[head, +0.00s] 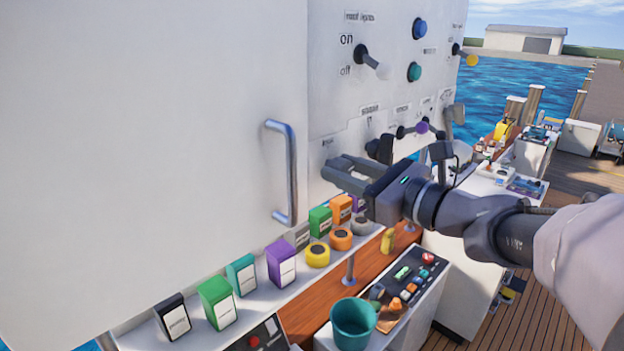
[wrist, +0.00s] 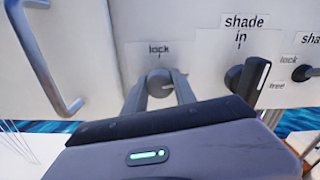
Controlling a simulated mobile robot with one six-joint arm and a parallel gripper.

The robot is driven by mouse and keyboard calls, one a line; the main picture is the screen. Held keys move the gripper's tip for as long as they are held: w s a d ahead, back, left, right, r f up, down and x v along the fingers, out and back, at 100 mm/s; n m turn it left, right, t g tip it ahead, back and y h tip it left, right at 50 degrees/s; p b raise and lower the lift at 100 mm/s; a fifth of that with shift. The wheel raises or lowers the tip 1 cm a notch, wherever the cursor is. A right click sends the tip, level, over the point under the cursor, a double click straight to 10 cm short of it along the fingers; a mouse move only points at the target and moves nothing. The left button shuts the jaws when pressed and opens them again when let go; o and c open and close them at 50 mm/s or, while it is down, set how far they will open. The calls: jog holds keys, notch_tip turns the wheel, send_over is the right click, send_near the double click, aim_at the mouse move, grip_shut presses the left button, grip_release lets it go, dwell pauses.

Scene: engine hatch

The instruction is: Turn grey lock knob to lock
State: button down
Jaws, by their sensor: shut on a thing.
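The grey lock knob (wrist: 159,80) sits on the white panel under a "lock" label (wrist: 159,49) in the wrist view. My gripper (wrist: 160,90) has one finger on each side of the knob and is shut on it. In the head view my gripper (head: 342,170) reaches from the right to the lower part of the panel, and the knob cannot be made out there behind the fingers. The knob's turn angle is hard to tell, as the fingers cover its sides.
A black "shade" knob (wrist: 248,78) is just right of the lock knob. A metal handle (head: 285,172) stands out on the left.

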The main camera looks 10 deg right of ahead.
jog(key=n+b, duration=0.2)
jog(key=b, duration=0.1)
jog(key=n+b, duration=0.2)
jog(key=b, duration=0.2)
jog(key=shift+f+n, duration=0.4)
jog(key=n+b, duration=0.3)
jog(key=b, duration=0.2)
jog(key=shift+n+b, duration=0.3)
jog(key=shift+b, duration=0.05)
jog(key=n+b, duration=0.5)
jog(key=b, duration=0.1)
jog(key=shift+r, duration=0.15)
jog(key=shift+r+n+b, duration=0.15)
jog(key=shift+n+b, duration=0.95)
jog(key=shift+b, duration=0.25)
jog(key=c, duration=1)
grip_release()
jog(key=shift+r, duration=0.1)
